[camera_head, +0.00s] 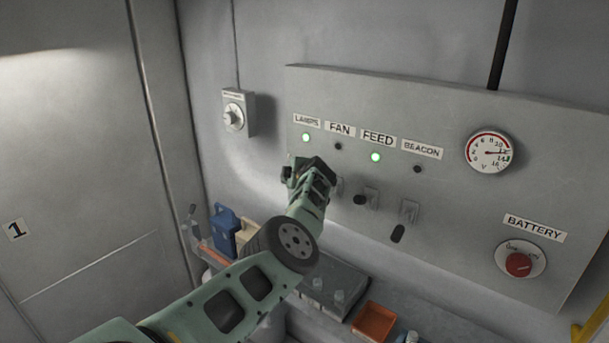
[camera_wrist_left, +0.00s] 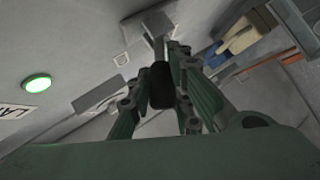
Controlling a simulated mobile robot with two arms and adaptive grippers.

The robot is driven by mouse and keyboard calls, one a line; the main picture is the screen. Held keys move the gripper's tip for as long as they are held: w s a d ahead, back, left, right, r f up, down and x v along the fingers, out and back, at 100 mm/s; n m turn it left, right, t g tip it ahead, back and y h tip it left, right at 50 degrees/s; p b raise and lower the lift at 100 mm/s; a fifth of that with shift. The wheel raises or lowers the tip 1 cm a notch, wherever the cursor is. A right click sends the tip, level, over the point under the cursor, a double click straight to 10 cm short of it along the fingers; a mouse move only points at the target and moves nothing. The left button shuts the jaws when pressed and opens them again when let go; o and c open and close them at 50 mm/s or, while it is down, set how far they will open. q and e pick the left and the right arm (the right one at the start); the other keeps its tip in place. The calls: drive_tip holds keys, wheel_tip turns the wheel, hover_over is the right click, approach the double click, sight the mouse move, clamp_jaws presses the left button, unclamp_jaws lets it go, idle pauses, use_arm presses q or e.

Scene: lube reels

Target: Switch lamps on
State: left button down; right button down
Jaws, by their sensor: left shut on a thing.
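The lamps switch has a black lever (camera_wrist_left: 161,86) between my left gripper's fingers in the left wrist view; in the head view the gripper hides it. My left gripper (camera_head: 310,178) is shut on this lever, below the LAMPS label (camera_head: 306,121); its fingers also show in the left wrist view (camera_wrist_left: 160,98). The green lamps light (camera_head: 305,137) is lit, and a lit green light (camera_wrist_left: 37,83) shows in the left wrist view. My right gripper is in neither view.
The grey panel (camera_head: 450,110) also carries the lit FEED light (camera_head: 376,157), dark FAN and BEACON lights, the feed switch (camera_head: 362,198), the beacon switch (camera_head: 402,220), a gauge (camera_head: 489,152) and a red battery knob (camera_head: 518,265). Below stands an orange tray (camera_head: 374,322).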

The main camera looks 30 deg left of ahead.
use_arm(q)
drive_tip(key=shift+a+r, duration=0.2)
drive_tip(key=shift+r, duration=0.2)
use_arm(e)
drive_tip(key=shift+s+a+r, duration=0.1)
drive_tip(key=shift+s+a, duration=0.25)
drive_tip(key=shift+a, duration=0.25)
use_arm(q)
drive_tip(key=c, duration=2)
unclamp_jaws()
drive_tip(key=shift+c, duration=0.2)
drive_tip(key=o, duration=0.4)
drive_tip(key=shift+w, duration=0.15)
drive_tip(key=shift+c, duration=0.2)
drive_tip(key=shift+f, duration=0.2)
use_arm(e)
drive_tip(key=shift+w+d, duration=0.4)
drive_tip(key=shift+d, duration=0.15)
